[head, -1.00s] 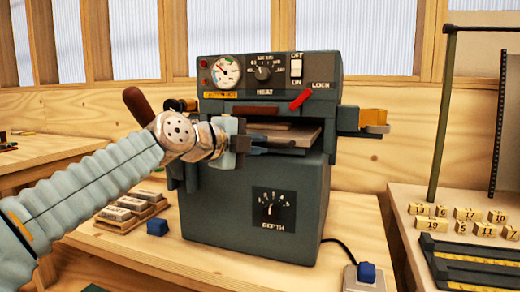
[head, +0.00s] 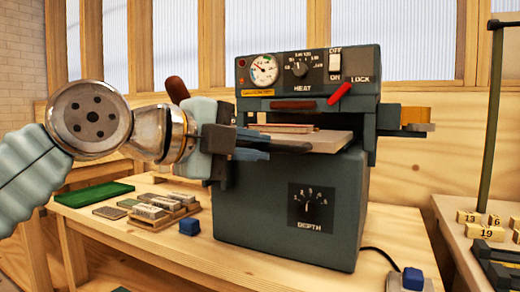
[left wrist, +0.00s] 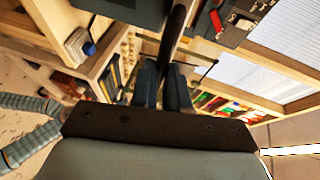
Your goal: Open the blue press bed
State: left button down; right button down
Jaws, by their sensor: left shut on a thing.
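The blue-grey press (head: 290,210) stands on the wooden bench. Its bed (head: 325,141), a pale slab on a dark plate, shows in the open slot under the control panel and sticks out at the front. My left gripper (head: 262,146) is at the bed's left front, its fingers shut around a dark bar. In the left wrist view the dark bar (left wrist: 178,32) runs up from between the fingers of my left gripper (left wrist: 164,84). The far end of the bar and its join to the bed are hidden. My right gripper is out of view.
A red lock lever (head: 340,93) sits on the press front. A dark red-brown knob (head: 177,88) rises behind my arm. Small blocks on a wooden tray (head: 165,215), a green tray (head: 95,194) and a blue block (head: 189,227) lie left. A blue-topped box (head: 412,280) is at front right.

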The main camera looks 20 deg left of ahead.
pick_arm(q)
jog(key=shift+s, duration=0.1)
jog(key=c, duration=1.1)
grip_release()
jog(key=v, duration=1.3)
jog(key=shift+s+a+r, duration=0.1)
jog(key=shift+s+a, duration=0.1)
jog(key=shift+s, duration=0.15)
